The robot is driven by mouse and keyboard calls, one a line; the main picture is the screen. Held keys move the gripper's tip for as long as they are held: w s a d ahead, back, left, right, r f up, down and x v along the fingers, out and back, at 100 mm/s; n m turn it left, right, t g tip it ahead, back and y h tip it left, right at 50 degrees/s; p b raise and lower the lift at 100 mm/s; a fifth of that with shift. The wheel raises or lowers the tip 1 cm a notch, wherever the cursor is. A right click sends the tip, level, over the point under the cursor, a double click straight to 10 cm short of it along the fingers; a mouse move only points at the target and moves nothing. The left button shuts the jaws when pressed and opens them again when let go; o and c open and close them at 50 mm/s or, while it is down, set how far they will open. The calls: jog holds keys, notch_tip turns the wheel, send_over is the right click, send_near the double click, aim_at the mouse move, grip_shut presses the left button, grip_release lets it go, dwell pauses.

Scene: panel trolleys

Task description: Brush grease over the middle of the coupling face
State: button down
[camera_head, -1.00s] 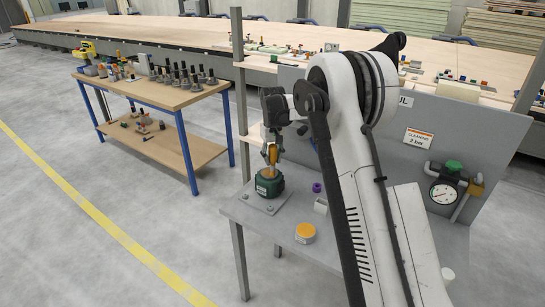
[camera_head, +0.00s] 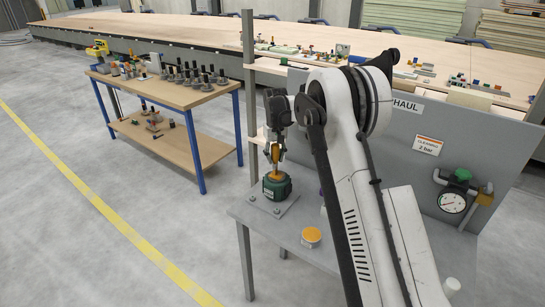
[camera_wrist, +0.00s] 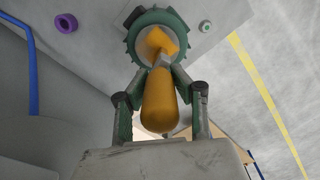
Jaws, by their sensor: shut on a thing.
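My gripper (camera_head: 275,158) points down above the green coupling (camera_head: 277,190) on the grey bench. It is shut on a brush with an orange handle (camera_wrist: 160,100). A low round pot with an orange top (camera_head: 311,236) stands on the bench, right of the coupling.
The grey bench (camera_head: 262,228) has an upright back panel with a pressure gauge (camera_head: 453,202). A purple ring (camera_wrist: 66,23) lies near the coupling. A wooden trolley (camera_head: 185,94) with several dark tools stands at left. My arm hides much of the bench.

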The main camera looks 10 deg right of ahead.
jog(key=shift+s+d+f, duration=0.1)
jog(key=shift+s+d, duration=0.45)
jog(key=shift+d, duration=0.1)
jog(key=shift+s+d+b, duration=0.85)
jog(key=shift+s+d, duration=0.1)
jog(key=shift+s, duration=0.15)
jog(key=shift+w+a, duration=0.15)
jog(key=shift+w, duration=0.05)
jog(key=shift+w+a+b, duration=0.35)
jog(key=shift+w+a, duration=1.75)
jog(key=shift+w, duration=0.2)
notch_tip(320, 180, up, 8)
jog(key=p, duration=0.2)
jog(key=shift+r+p, duration=0.25)
jog(key=shift+p, duration=0.05)
